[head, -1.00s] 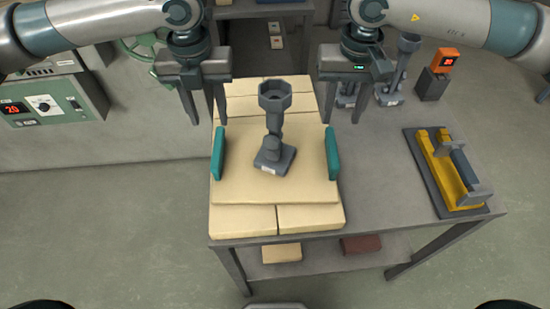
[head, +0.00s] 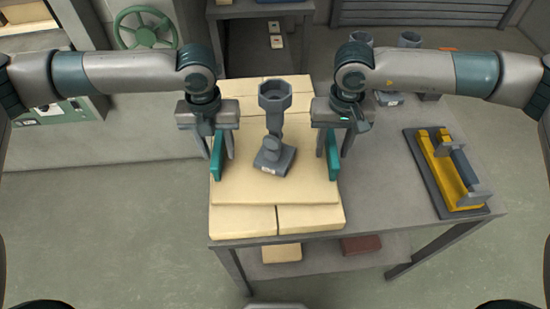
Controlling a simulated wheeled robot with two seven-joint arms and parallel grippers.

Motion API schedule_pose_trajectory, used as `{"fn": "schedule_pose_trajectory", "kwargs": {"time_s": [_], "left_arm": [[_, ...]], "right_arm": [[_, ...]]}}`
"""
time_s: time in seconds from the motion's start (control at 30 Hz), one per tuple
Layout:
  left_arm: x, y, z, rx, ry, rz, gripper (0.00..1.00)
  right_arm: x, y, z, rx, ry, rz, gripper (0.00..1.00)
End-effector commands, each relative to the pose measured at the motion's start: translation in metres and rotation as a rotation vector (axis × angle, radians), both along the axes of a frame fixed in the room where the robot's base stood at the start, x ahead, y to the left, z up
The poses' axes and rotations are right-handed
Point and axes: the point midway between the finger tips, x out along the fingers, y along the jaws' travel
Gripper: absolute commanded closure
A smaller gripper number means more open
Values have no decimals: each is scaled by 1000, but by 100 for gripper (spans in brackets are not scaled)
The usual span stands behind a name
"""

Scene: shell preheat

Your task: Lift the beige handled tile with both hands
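The beige tile (head: 275,194) lies flat on a layer of beige blocks on the table. It has a teal left handle (head: 217,158) and a teal right handle (head: 333,158). A grey tool with a cup-shaped top (head: 273,125) stands on the tile. My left gripper (head: 217,155) is open, with one finger on each side of the left handle. My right gripper (head: 333,154) is open, with its fingers on either side of the right handle. The far ends of both handles are partly hidden by the grippers.
A yellow and grey fixture (head: 447,172) lies on the table at the right. Grey tools stand at the back right, partly behind my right arm. Beige blocks (head: 242,222) extend under the tile, and a lower shelf (head: 320,258) shows below.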

Motion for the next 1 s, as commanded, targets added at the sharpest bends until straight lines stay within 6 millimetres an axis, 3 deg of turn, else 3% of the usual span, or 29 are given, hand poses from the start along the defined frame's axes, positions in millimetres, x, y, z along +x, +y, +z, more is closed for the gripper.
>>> {"fn": "schedule_pose_trajectory", "kwargs": {"time_s": [0.23, 0.4, 1.0], "left_arm": [[0, 0, 0, 0, 0, 0, 61], [0, 0, 0, 0, 0, 0, 99], [0, 0, 0, 1, 0, 0, 100]], "right_arm": [[0, 0, 0, 0, 0, 0, 61], [0, 0, 0, 0, 0, 0, 99], [0, 0, 0, 0, 0, 0, 100]]}}
